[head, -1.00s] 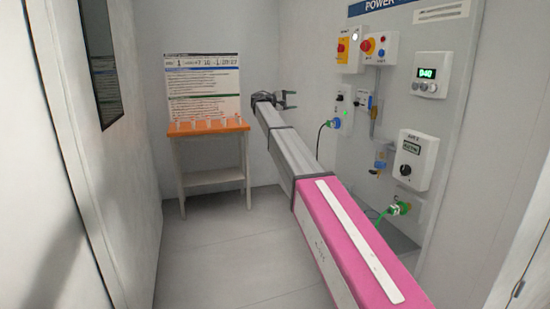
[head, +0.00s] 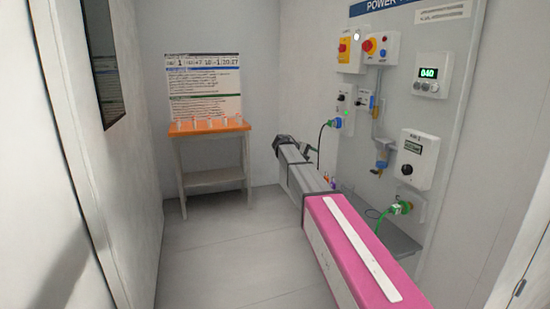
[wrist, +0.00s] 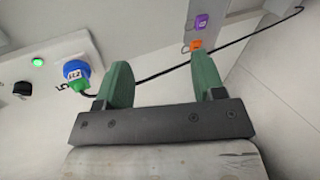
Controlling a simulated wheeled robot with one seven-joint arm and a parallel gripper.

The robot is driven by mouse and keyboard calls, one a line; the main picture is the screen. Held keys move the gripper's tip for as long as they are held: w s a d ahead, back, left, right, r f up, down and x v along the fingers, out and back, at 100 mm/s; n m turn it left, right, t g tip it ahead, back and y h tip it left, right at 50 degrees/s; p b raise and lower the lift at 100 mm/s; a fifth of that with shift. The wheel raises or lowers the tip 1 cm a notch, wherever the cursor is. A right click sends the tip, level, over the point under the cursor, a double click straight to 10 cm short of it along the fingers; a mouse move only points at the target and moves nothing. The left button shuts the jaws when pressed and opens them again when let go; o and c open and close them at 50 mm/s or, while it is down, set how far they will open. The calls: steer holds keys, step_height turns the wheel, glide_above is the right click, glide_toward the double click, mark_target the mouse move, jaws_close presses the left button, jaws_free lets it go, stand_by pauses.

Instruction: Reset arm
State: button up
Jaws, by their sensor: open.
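My gripper (wrist: 161,62) shows in the wrist view with two green fingers spread apart and nothing between them. In the head view my arm reaches forward from the lower right, and its far end is low beside the wall panel (head: 440,110). The gripper is mostly hidden there by the arm. A blue plug (wrist: 76,70) with a numbered tag is left of the fingers in the wrist view, apart from them. A purple tag (wrist: 202,22) and an orange piece (wrist: 196,45) lie beyond the right finger.
An orange-topped table (head: 208,128) with several small items stands at the back, under a poster (head: 204,87). The panel carries switch boxes, a display (head: 428,73) and a green plug (head: 401,208). A dark cable (wrist: 235,45) runs behind the fingers. The floor left of my arm is clear.

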steer(key=s+d+f+m+g+y, duration=0.1)
steer(key=s+d+f+y, duration=0.2)
steer(key=s+f, duration=1)
steer(key=s+f+m+g+y, duration=0.1)
steer(key=s+f+y, duration=0.2)
steer(key=s, duration=0.6)
steer(key=s+f+m+g+y, duration=0.1)
steer(key=s+f+m+y, duration=0.1)
steer(key=s+f, duration=0.6)
steer(key=s+a+f+m+g+y, duration=0.1)
steer(key=s+f+y, duration=0.2)
steer(key=s, duration=0.8)
step_height(320, 180, down, 3)
steer(key=shift+s+r+m+y, duration=0.15)
steer(key=shift+s+m+y, duration=0.15)
steer(key=shift+s+m, duration=0.1)
